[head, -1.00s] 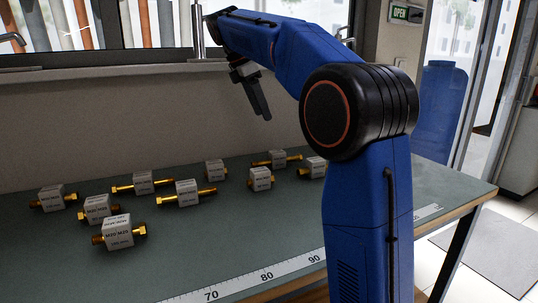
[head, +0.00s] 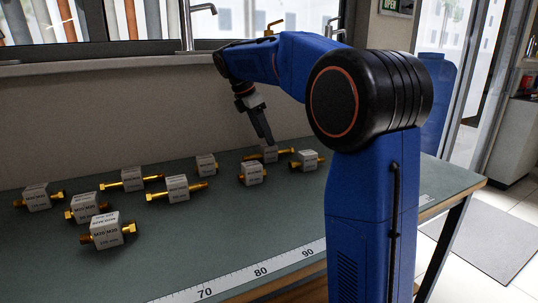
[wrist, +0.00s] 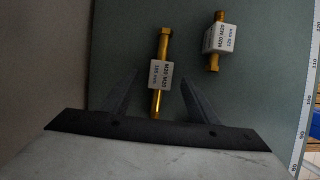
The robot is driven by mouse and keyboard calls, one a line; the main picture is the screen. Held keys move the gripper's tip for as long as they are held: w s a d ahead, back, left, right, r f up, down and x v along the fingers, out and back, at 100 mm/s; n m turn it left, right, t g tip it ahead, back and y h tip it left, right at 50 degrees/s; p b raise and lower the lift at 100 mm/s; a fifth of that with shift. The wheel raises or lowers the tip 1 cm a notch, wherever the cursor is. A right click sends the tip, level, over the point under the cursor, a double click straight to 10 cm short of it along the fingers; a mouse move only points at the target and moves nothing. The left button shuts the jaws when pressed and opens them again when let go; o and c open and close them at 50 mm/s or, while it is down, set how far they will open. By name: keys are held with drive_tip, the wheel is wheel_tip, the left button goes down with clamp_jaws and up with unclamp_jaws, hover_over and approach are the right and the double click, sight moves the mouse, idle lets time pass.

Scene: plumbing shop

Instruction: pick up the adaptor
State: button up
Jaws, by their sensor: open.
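Several brass adaptors with white box-shaped labels lie on the green bench top; the pictures do not show which one is meant. My gripper (head: 266,134) is open above the back right of the group, pointing down. In the wrist view a long adaptor (wrist: 159,75) labelled M20 M20 lies between the two open fingers (wrist: 158,95), apart from both. A shorter adaptor (wrist: 217,39) lies to its right, outside the fingers, and it also shows in the head view (head: 307,161).
Other labelled adaptors stand close by, such as one (head: 253,173) in front and one (head: 206,165) to the left. More lie farther left, including the nearest (head: 107,230). A ruler strip (head: 245,275) runs along the front edge. The wall (head: 110,125) rises behind the bench.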

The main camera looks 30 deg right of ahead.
sight(269, 153)
drive_tip(key=shift+x, duration=2.7)
drive_tip(key=shift+s, duration=0.1)
drive_tip(key=c, duration=1.3)
